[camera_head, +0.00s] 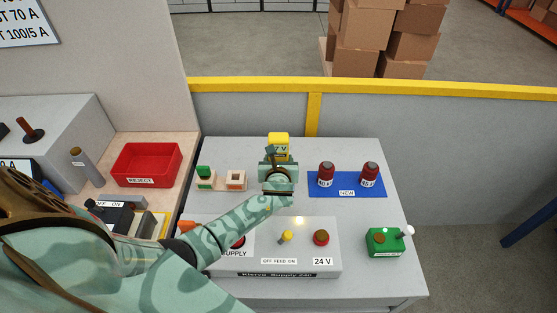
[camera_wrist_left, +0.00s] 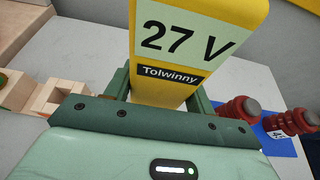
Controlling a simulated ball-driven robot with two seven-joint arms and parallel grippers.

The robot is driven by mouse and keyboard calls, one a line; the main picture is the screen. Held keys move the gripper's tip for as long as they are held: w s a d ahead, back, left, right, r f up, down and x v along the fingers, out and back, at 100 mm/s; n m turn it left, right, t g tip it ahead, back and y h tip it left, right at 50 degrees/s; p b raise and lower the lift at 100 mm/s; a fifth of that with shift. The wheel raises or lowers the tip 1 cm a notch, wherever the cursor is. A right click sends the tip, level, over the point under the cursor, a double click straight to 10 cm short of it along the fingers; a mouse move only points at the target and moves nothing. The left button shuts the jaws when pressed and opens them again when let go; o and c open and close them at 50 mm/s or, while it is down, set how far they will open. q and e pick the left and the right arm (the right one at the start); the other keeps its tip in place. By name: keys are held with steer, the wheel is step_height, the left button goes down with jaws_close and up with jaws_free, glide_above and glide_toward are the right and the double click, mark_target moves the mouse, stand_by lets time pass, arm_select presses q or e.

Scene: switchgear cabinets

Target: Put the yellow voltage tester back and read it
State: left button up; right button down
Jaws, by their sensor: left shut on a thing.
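The yellow voltage tester (camera_head: 279,141) stands about upright at the back middle of the grey table. In the left wrist view the tester (camera_wrist_left: 202,25) fills the top, and its pale display reads 27 V above the label "Tolwinny". In the head view only part of the reading shows. My left gripper (camera_head: 279,166) is shut on the tester, with a green finger on each side of its lower body. The tester's foot is hidden behind the gripper, so I cannot tell whether it rests on anything. My right gripper is not in view.
Left of the tester are two wooden holders, one with a green piece (camera_head: 204,172), one open (camera_head: 236,178). A blue NEW mat (camera_head: 347,188) bears two dark red parts. A supply panel (camera_head: 300,260), green box (camera_head: 383,242) and red REJECT bin (camera_head: 146,165) stand around.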

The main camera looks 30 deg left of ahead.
arm_select(q)
steer(key=o, duration=1.2)
steer(key=shift+o, duration=0.2)
steer(key=p+v, duration=0.2)
steer(key=v, duration=1.4)
steer(key=shift+s+p, duration=0.15)
steer(key=shift+p, duration=0.25)
steer(key=shift+r, duration=0.2)
